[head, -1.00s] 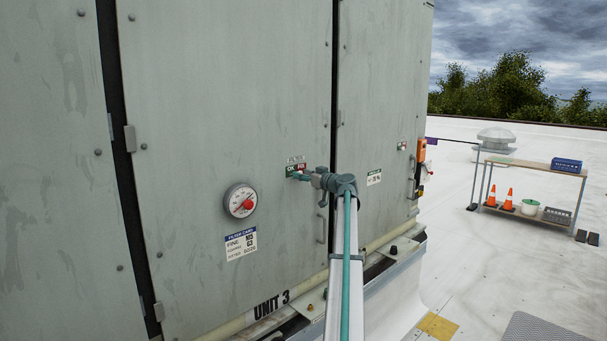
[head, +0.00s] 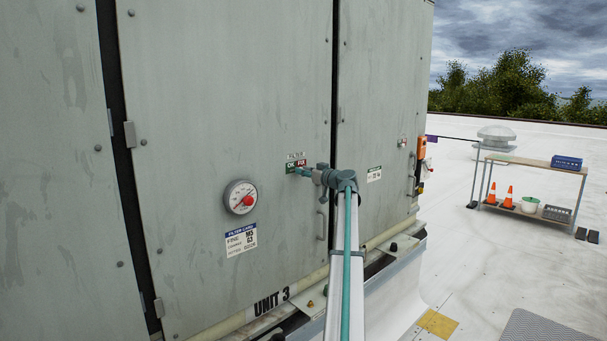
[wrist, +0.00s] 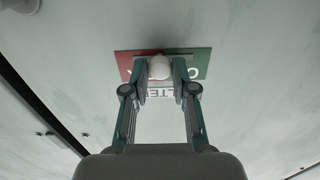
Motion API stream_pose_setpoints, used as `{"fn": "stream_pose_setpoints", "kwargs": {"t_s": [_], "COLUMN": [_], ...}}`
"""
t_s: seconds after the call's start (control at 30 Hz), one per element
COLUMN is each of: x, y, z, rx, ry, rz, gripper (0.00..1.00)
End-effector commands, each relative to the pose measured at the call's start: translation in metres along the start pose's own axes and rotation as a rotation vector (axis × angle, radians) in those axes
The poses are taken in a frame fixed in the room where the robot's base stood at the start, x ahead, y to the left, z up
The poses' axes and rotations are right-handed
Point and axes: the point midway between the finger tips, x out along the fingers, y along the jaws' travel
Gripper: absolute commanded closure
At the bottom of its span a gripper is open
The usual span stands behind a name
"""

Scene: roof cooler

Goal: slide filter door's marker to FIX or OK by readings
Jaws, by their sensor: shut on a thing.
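The filter door (head: 215,110) is a grey-green panel. Its FILTER marker plate (head: 290,167) has a green OK half at left and a red FIX half at right. In the wrist view the plate (wrist: 203,62) is upside down, with red at left. My gripper (head: 299,171) is at the plate, and in the wrist view its fingers (wrist: 160,72) are shut on a round white marker knob (wrist: 159,68) near the middle of the plate.
An orange box (head: 421,147) hangs at the unit's far right edge. A bench (head: 530,167) with cones and bins stands at right on the open white roof.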

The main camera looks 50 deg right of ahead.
Motion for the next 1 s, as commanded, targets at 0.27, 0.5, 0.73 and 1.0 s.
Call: {"fn": "stream_pose_setpoints", "kwargs": {"t_s": [0.27,0.5,0.73,1.0], "x": [0.001,-0.001,0.0,0.0], "y": [0.024,0.027,0.028,0.026], "z": [0.004,-0.001,-0.001,-0.001], "rx": [-0.002,0.0,-0.001,0.0], "ry": [0.001,0.001,0.001,0.001], "rz": [0.002,0.004,0.005,0.002], "gripper": [1.0,1.0,0.57,0.5]}}
